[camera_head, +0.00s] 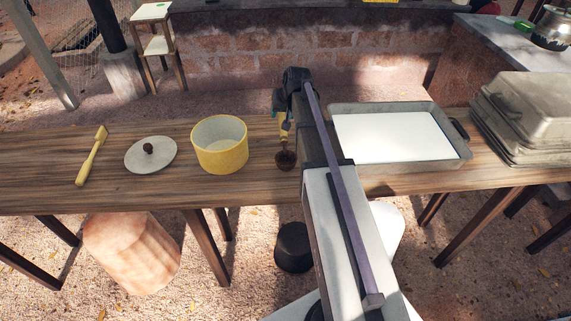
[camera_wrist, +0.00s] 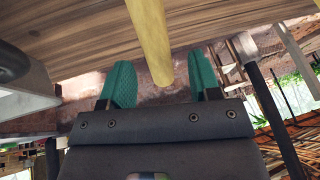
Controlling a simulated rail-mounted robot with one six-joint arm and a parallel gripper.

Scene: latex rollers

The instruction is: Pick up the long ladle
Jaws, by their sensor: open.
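The long ladle has a dark round bowl (camera_head: 285,160) and a yellow handle; it is near the back-middle of the wooden table, just left of my arm. Its handle rises toward my gripper (camera_head: 279,104), which is partly hidden by my arm in the head view. In the wrist view, the yellow handle (camera_wrist: 149,35) runs down from the top edge, with its end between the teal fingers of my open gripper (camera_wrist: 161,80). A gap shows on each side of the handle. The ladle's bowl is out of the wrist view.
A yellow pot (camera_head: 220,158), a lid (camera_head: 150,155) and a yellow-handled tool (camera_head: 93,157) lie to the left on the table (camera_head: 40,165). A metal tray (camera_head: 400,180) with a white sheet and stacked metal pans (camera_head: 530,105) are to the right.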

